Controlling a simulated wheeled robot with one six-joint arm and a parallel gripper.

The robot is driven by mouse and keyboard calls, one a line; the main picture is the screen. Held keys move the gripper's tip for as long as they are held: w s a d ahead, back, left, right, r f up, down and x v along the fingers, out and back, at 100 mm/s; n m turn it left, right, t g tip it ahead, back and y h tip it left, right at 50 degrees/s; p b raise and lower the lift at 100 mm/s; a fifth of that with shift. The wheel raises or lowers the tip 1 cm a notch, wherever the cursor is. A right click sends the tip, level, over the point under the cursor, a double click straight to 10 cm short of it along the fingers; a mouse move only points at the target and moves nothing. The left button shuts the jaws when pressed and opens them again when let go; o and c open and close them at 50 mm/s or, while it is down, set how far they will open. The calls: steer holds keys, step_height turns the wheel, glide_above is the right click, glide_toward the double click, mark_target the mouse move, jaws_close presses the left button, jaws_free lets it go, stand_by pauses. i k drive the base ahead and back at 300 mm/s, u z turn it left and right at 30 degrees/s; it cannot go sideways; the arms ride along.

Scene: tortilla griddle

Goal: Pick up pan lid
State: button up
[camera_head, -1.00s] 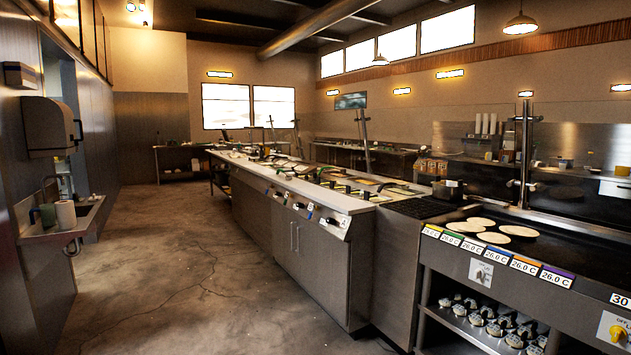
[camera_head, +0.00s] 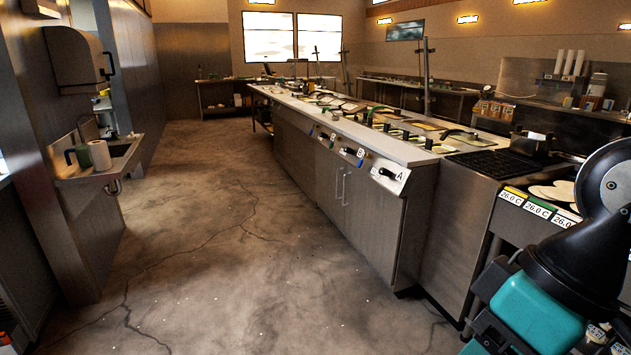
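I cannot make out a pan lid for sure in this view. A dark pot (camera_head: 533,145) sits on the black grate (camera_head: 492,163) at the right, with a handle reaching right. It is too small and dark to tell whether a lid covers it. Black and teal parts of my own arm fill the lower right corner and hide much of the griddle. My gripper's fingers do not show.
A long steel counter (camera_head: 392,143) with several pans and utensils runs toward the back. Flat tortillas (camera_head: 548,192) lie on the griddle at the right. A sink (camera_head: 125,148) is on the left wall. The concrete floor (camera_head: 215,240) between is clear.

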mark_target(365, 116)
steer(key=u, duration=0.55)
steer(key=i, duration=2.05)
steer(key=u, duration=0.35)
steer(key=i, duration=2)
steer(key=z, duration=0.75)
steer(key=i, duration=1.9)
steer(key=z, duration=1)
steer(key=i, duration=0.7)
steer(key=z, duration=0.25)
